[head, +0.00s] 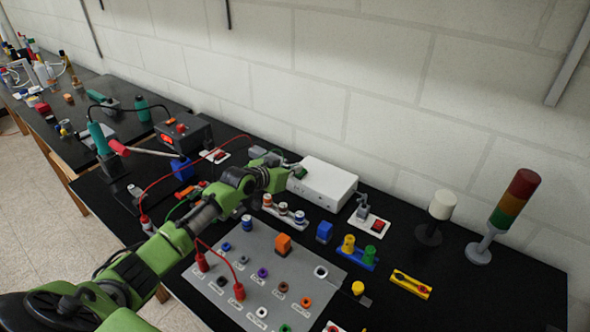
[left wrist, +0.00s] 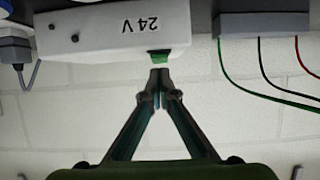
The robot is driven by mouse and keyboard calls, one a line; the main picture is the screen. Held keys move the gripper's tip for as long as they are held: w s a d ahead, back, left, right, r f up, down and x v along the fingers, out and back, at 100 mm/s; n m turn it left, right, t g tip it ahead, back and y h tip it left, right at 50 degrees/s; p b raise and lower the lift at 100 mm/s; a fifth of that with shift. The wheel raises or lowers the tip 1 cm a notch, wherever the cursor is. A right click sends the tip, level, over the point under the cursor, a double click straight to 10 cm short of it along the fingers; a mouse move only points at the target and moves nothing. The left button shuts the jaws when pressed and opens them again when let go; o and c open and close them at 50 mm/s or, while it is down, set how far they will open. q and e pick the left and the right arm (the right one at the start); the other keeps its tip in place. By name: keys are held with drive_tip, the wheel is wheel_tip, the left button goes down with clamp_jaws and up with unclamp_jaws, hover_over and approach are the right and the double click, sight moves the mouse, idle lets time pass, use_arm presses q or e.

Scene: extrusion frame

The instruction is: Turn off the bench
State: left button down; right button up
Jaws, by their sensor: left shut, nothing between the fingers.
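A white power supply box (head: 325,187) stands at the back of the black bench (head: 500,285), near the wall. In the left wrist view the box (left wrist: 110,32) appears upside down and reads "24 V". It has a green switch (left wrist: 159,56) near its edge. My left gripper (head: 297,170) reaches across the bench to the left end of the box. In the left wrist view the gripper (left wrist: 159,76) is shut and empty, its tips right by the green switch. I cannot tell whether they touch it. My right gripper is not in view.
A soldering station (head: 184,132) with an orange switch stands to the left. A grey panel (head: 225,290) with several coloured sockets and red leads lies in front. A red switch on a white plate (head: 374,225) and a stack light (head: 505,215) stand to the right.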

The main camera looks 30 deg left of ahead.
use_arm(q)
drive_tip(key=shift+r, duration=0.25)
wheel_tip(320, 180, up, 5)
drive_tip(key=p, duration=0.4)
drive_tip(key=shift+w+d+f, duration=0.1)
drive_tip(key=shift+f, duration=0.05)
drive_tip(key=s+a+r+b, duration=0.1)
drive_tip(key=s+b, duration=0.2)
drive_tip(key=s, duration=0.7)
drive_tip(key=shift+a+r, duration=0.25)
drive_tip(key=shift+r, duration=0.05)
drive_tip(key=shift+w, duration=0.1)
